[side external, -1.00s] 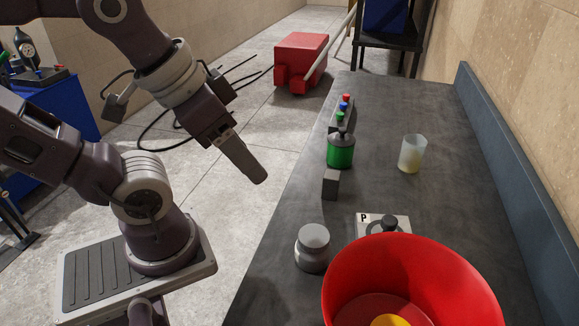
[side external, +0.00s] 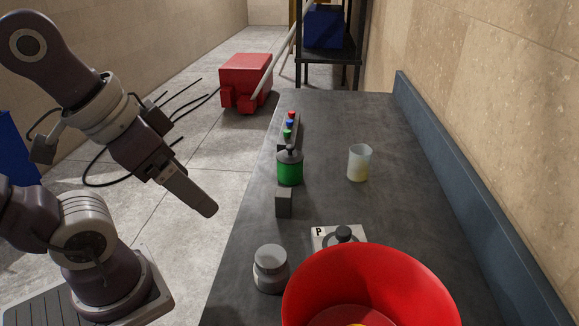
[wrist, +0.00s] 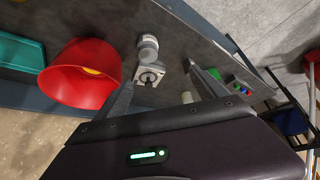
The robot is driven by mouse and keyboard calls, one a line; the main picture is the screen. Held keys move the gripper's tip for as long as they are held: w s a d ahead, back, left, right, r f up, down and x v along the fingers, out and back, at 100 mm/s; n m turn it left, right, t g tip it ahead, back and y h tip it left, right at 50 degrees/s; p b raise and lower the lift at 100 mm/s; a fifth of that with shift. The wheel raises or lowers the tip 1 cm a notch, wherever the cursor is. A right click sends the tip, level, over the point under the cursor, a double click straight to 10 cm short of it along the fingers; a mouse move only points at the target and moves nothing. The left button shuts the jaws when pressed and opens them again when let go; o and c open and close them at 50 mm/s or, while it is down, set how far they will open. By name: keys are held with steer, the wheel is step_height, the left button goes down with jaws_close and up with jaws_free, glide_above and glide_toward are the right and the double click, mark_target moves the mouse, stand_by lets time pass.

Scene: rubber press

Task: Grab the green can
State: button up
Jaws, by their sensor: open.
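The green can (side external: 290,170), with a dark top, stands upright on the dark bench near its left edge. It also shows in the wrist view (wrist: 214,73), small and partly hidden behind the right finger. My gripper (side external: 207,208) is left of the bench, over the floor, below and left of the can in the side picture and clearly apart from it. In the wrist view my gripper (wrist: 160,73) has its two fingers spread wide, with nothing held between them.
A grey block (side external: 284,202) stands just in front of the can, and a button panel (side external: 290,128) is behind it. A translucent cup (side external: 359,163) stands to the right. A grey jar (side external: 270,268), a plate marked P (side external: 325,238) and a large red bowl (side external: 370,280) are nearer.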

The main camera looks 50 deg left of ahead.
steer(key=shift+o, duration=0.6)
steer(key=shift+r, duration=0.1)
